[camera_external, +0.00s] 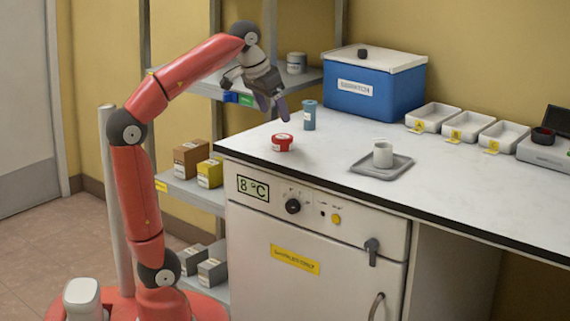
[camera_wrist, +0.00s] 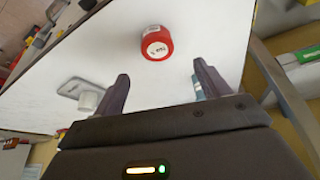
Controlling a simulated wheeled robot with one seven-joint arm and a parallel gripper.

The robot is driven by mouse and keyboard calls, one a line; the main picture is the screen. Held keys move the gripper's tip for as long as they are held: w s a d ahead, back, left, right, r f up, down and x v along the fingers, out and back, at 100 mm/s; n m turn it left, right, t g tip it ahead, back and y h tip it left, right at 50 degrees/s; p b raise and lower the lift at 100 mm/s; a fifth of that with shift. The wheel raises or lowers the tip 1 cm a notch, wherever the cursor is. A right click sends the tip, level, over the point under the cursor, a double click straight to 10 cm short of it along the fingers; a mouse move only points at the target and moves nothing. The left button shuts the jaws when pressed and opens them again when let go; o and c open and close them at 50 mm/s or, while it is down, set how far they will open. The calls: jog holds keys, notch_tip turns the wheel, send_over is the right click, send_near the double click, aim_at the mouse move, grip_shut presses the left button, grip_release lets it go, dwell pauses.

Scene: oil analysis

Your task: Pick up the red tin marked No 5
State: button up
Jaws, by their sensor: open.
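The red tin (camera_external: 282,142) stands on the white worktop, near its left front edge. In the wrist view the red tin (camera_wrist: 156,42) shows a white label on its side; the print is too small to read surely. My gripper (camera_external: 273,108) is open and empty above the worktop, up and slightly left of the tin. In the wrist view the two fingers of my gripper (camera_wrist: 162,88) are spread apart, with the tin beyond their tips, apart from them.
A blue cylinder (camera_external: 309,115) stands close behind the tin. A grey tray (camera_external: 368,170) holds a white cup (camera_external: 383,154) to the right. A blue cool box (camera_external: 370,88) and white bins (camera_external: 433,116) line the back. The worktop's front middle is clear.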

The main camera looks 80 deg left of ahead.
aim_at(282, 137)
jog(key=x, duration=0.2)
jog(key=b+x, duration=0.1)
jog(key=x, duration=0.5)
jog(key=shift+s+d+f, duration=0.2)
jog(key=shift+d+f, duration=0.05)
jog(key=shift+f, duration=0.1)
jog(key=c, duration=1.1)
jog(key=shift+o, duration=0.2)
jog(key=shift+r, duration=0.1)
